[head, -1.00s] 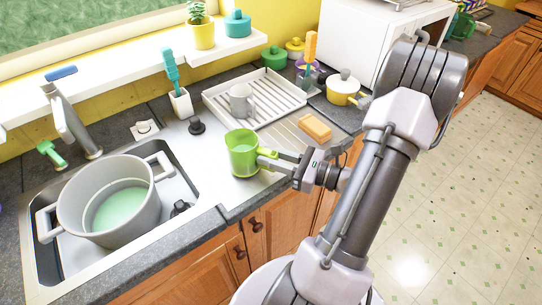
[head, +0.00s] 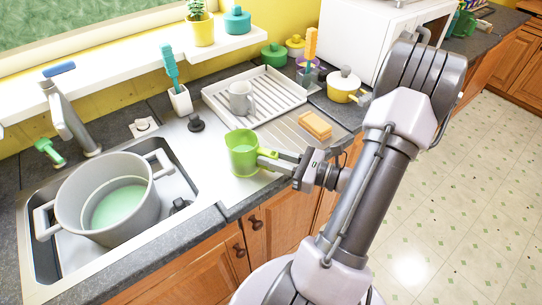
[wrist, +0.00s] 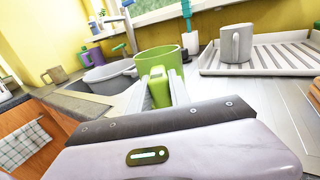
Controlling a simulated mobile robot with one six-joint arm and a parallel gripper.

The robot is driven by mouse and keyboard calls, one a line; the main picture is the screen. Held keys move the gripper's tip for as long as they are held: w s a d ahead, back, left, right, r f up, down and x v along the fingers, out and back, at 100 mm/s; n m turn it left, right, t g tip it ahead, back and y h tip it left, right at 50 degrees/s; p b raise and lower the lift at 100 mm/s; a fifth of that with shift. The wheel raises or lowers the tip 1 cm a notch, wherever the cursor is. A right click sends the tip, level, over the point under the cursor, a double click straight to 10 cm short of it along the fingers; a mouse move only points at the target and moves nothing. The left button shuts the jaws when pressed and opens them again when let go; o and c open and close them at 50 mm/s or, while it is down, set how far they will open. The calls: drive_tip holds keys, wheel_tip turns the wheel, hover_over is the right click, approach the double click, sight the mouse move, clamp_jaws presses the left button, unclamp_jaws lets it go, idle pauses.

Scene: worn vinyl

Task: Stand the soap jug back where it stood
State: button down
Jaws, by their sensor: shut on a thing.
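The soap jug is the green jug (head: 243,155), upright at the steel counter area right of the sink. My gripper (head: 272,158) is shut on its handle, on the jug's right side in the head view. In the wrist view the green jug (wrist: 158,70) stands ahead between my fingers (wrist: 160,95), its handle toward me. Whether its base touches the counter is hard to tell. A large grey pot (head: 75,208) with pale green liquid sits in the sink to the left.
A white drying rack (head: 285,113) with a grey mug (head: 241,98) stands behind the jug. An orange sponge (head: 315,125) lies to the right. A black plug (head: 196,124) and a brush holder (head: 181,102) stand behind left. Bare steel lies around the jug.

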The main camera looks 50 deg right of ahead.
drive_tip(key=shift+f, duration=0.1)
drive_tip(key=c, duration=1.1)
unclamp_jaws()
drive_tip(key=shift+v, duration=4)
drive_tip(key=shift+s+p, duration=0.1)
drive_tip(key=shift+p, duration=0.2)
drive_tip(key=p+v, duration=0.4)
drive_tip(key=v, duration=1.3)
drive_tip(key=shift+s, duration=0.15)
